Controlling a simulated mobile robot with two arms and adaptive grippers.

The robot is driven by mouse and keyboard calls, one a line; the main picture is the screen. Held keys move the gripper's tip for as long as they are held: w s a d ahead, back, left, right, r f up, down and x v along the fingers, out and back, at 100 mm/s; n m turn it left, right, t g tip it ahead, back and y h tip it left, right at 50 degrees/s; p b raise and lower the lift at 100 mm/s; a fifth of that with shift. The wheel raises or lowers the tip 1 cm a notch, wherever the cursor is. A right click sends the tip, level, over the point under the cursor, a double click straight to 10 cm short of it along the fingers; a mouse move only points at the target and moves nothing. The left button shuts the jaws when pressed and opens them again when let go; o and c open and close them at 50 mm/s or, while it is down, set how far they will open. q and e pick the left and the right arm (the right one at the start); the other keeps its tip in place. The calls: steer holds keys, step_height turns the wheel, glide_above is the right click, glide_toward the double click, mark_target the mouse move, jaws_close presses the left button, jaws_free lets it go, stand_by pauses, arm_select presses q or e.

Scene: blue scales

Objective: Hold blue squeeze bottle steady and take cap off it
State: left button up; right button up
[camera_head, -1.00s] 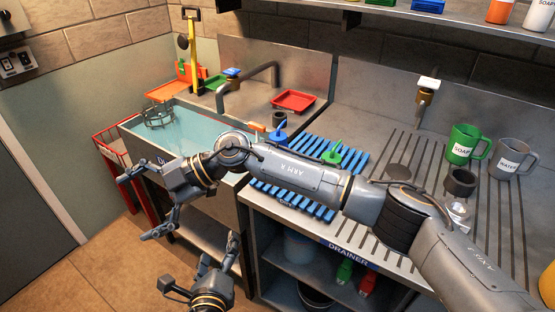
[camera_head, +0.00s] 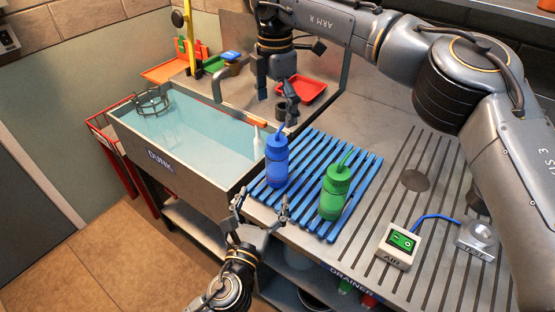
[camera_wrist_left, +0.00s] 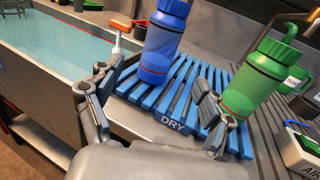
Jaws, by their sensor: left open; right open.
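The blue squeeze bottle (camera_head: 277,165) stands upright on the left part of the blue slatted rack, with its cap and spout (camera_head: 279,138) on top. In the left wrist view the bottle (camera_wrist_left: 160,50) stands beyond my fingers, its top cut off by the frame. My left gripper (camera_head: 261,205) is open and empty, low in front of the rack's front edge and apart from the bottle. It also shows in the left wrist view (camera_wrist_left: 160,95). My right gripper (camera_head: 276,90) points down above and behind the bottle, apart from its cap, open; its fingers partly overlap the background.
A green squeeze bottle (camera_head: 335,188) stands on the rack (camera_head: 310,160), right of the blue one. An AIR switch box (camera_head: 398,246) and TEST unit (camera_head: 478,240) sit on the drainer at right.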

mark_target(274, 172)
arm_select(q)
steer(key=x, duration=1)
steer(key=shift+d, duration=0.1)
arm_select(e)
steer(key=shift+w+d+f, duration=0.15)
steer(key=shift+w, duration=0.05)
arm_select(q)
steer(key=shift+w+d, duration=0.15)
steer(key=shift+w, duration=0.5)
arm_select(e)
steer(key=shift+s, duration=0.2)
arm_select(q)
steer(key=shift+w+d+f, duration=0.1)
steer(key=shift+w, duration=0.3)
arm_select(e)
steer(key=shift+w, duration=0.2)
arm_select(q)
steer(key=shift+s, duration=0.1)
steer(key=c, duration=0.5)
arm_select(e)
steer(key=shift+s, duration=0.1)
arm_select(q)
jaws_close()
arm_select(e)
steer(key=shift+f, duration=0.1)
